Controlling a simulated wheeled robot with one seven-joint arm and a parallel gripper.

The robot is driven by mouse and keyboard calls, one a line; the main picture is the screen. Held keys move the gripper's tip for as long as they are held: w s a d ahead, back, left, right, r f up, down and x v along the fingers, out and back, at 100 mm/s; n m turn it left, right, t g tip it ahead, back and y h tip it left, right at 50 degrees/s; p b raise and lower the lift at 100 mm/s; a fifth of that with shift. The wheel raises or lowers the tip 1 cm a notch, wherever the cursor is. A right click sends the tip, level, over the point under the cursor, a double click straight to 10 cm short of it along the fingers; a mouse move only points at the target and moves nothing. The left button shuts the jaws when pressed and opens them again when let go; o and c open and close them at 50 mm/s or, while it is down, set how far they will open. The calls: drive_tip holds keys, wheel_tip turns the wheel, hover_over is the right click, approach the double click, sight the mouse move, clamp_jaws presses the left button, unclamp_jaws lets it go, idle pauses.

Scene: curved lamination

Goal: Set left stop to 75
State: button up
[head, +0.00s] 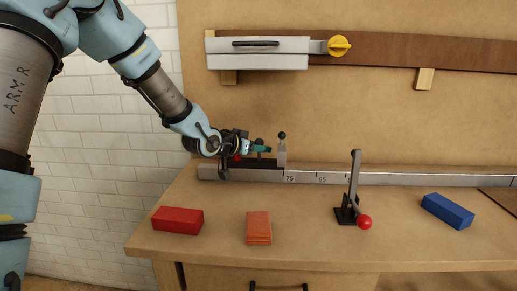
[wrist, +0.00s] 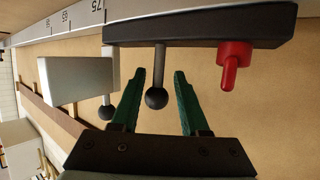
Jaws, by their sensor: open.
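The left stop is a dark carriage (head: 262,163) with a pale grey block (head: 282,158) at its right end, on the left part of the long rail. In the wrist view the dark carriage (wrist: 200,27), the grey block (wrist: 75,80), a red knob (wrist: 235,60) and two black ball knobs show. The rail scale (head: 325,179) reads 75 just right of the grey block. My gripper (head: 265,149) is at the carriage from the left. Its green fingers are open (wrist: 158,75), with the middle ball knob (wrist: 156,97) between them in the picture; contact is not visible.
A red block (head: 178,220), an orange block (head: 258,227) and a blue block (head: 447,210) lie on the bench (head: 310,240). A black lever clamp with a red ball (head: 364,222) stands before the rail. A brown curved strip (head: 390,48) hangs on the wall.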

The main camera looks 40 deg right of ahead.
drive_tip(key=shift+a, duration=0.3)
drive_tip(key=v, duration=1)
drive_tip(key=shift+r+b, duration=0.2)
drive_tip(key=shift+b, duration=0.25)
drive_tip(key=shift+a, duration=0.1)
drive_tip(key=w+a+f+n+t+y, duration=0.1)
drive_tip(key=w+a+f+n+y, duration=0.15)
drive_tip(key=a, duration=0.55)
drive_tip(key=w+a+f+n+y, duration=0.1)
drive_tip(key=a+f+n+y, duration=0.2)
drive_tip(key=a, duration=0.6)
drive_tip(key=w+a+f+n+t+y, duration=0.15)
drive_tip(key=a+y, duration=0.25)
drive_tip(key=a, duration=0.4)
drive_tip(key=s+a+f+n+g+y, duration=0.1)
drive_tip(key=s+a+n+g, duration=0.1)
drive_tip(key=s+a, duration=0.3)
drive_tip(key=s+a+f+n+g+y, duration=0.1)
drive_tip(key=s+a+n+g+y, duration=0.1)
drive_tip(key=a, duration=0.8)
drive_tip(key=s+n+g, duration=0.1)
drive_tip(key=s+n, duration=0.1)
drive_tip(key=s, duration=0.1)
drive_tip(key=shift+a+f+p, duration=0.3)
